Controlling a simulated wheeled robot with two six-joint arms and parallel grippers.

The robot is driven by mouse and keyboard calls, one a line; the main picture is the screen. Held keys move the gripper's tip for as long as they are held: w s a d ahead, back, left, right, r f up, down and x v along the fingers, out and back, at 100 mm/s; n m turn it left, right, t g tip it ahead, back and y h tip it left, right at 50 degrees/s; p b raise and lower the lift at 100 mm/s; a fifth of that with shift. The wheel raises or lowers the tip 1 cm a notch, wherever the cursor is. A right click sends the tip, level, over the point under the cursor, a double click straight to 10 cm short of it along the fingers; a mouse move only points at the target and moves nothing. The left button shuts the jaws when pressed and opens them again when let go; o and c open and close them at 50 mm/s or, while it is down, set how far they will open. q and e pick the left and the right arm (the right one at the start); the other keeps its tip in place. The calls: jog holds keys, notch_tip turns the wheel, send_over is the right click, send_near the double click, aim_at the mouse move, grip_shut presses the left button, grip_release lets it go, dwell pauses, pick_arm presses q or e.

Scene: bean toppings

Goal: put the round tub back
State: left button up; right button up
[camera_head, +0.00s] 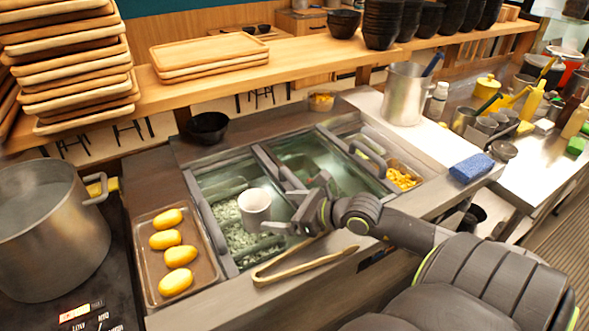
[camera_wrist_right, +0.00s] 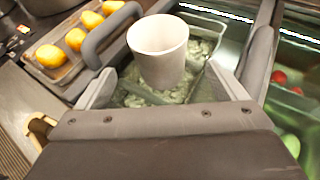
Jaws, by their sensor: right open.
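The white round tub (camera_head: 254,208) stands upright, open end up, in the left well of the sunken counter unit, over pale chopped food. It also shows in the right wrist view (camera_wrist_right: 158,50), where it looks empty. My right gripper (camera_head: 277,206) is open just to the right of the tub. In the wrist view its two fingers (camera_wrist_right: 162,80) spread to either side of the tub's lower part, with gaps visible. I cannot tell how far the tub reaches between them. My left gripper is not in view.
A tray of yellow potato-like items (camera_head: 145,228) and a big steel pot (camera_head: 50,235) are on the left. Wooden tongs (camera_head: 300,262) lie on the front edge. Well lids and handles (camera_head: 368,152) stand close to the gripper. A black bowl (camera_head: 208,127) sits behind.

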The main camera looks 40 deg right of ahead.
jog(key=shift+p+v, duration=0.35)
jog(key=shift+v, duration=1.1)
jog(key=shift+s, duration=0.1)
